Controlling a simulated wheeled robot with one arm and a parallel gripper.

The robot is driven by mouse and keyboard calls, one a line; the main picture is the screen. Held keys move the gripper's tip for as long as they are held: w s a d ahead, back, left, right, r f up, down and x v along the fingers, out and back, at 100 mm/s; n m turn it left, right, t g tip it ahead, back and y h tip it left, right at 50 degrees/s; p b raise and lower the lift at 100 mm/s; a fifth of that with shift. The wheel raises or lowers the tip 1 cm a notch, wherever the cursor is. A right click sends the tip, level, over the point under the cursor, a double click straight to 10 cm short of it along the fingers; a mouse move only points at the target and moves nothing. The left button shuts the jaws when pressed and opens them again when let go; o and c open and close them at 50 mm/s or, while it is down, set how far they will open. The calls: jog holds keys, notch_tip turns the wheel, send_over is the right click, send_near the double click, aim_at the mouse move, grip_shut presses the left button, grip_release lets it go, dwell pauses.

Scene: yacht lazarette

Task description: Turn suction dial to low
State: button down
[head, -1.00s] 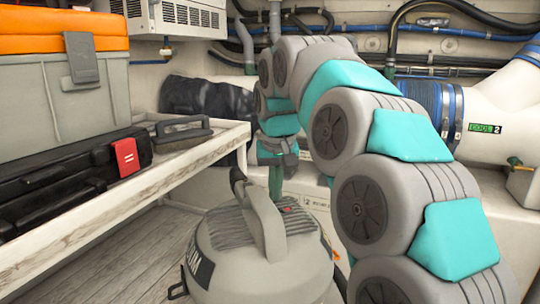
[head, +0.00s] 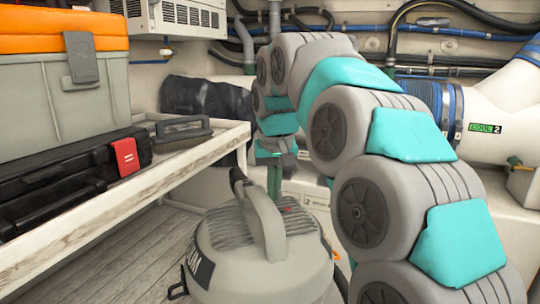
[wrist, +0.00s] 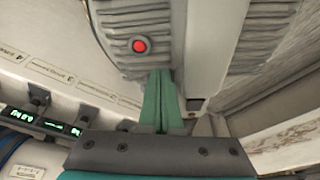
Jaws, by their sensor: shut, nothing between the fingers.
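My gripper (head: 274,190) points down behind the vacuum in the head view. In the wrist view its green fingers (wrist: 159,74) are together and empty, with the tips at the vacuum's edge, just below the red button. I cannot tell whether they touch it. I cannot make out the suction dial.
A white bench (head: 105,211) on the left carries an orange-lidded grey toolbox (head: 95,95), a black case (head: 60,182) and a brush (head: 183,133). A printed label strip (wrist: 60,72) lies left of the fingers in the wrist view. Bare plank floor (head: 130,255) shows below the bench.

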notch_tip(320, 180, up, 4)
jog(key=shift+w+f+p, duration=0.15)
jog(key=shift+f+p, duration=0.05)
jog(key=shift+p, duration=0.15)
jog(key=shift+r, duration=1)
